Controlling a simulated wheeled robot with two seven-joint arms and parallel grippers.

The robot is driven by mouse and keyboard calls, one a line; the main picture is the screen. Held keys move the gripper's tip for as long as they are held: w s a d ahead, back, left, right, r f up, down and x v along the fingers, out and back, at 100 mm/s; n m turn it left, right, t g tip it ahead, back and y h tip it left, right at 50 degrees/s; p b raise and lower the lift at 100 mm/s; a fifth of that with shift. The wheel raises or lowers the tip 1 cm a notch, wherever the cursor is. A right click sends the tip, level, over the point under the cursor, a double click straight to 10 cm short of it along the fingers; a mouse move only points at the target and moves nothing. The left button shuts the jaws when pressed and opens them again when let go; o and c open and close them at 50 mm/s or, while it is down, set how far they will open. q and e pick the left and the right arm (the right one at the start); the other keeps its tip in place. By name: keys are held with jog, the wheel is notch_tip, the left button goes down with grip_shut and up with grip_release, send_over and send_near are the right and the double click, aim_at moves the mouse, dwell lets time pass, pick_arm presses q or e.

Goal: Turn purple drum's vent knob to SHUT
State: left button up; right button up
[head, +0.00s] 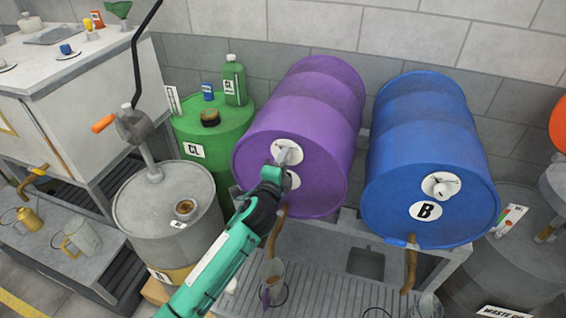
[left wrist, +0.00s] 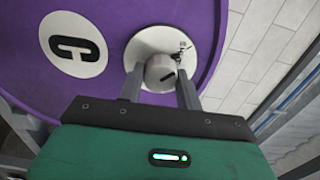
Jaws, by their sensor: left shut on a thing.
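The purple drum (head: 300,130) lies on its side on a rack, its round end facing me. It fills much of the left wrist view (left wrist: 100,75), where its label reads C. Its vent knob (left wrist: 160,72) is a grey cylinder with a dark mark, on a white round dial plate (left wrist: 150,43). My left gripper (left wrist: 160,85) has a finger on each side of the knob and is shut on it. In the head view my left gripper (head: 285,158) reaches the drum's end and partly covers the dial and the label. The dial's wording is not readable. My right gripper is not in view.
A blue drum (head: 425,165) marked B lies to the right with its own knob (head: 440,186). A green drum (head: 210,130) and a grey drum with a crank pump (head: 165,215) stand to the left. A slatted drip tray (head: 335,285) and a mug (head: 272,272) are below.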

pick_arm(q)
jog(key=o, duration=1)
jog(key=b+v, duration=0.3)
jog(key=v, duration=1.1)
jog(key=shift+w, duration=0.1)
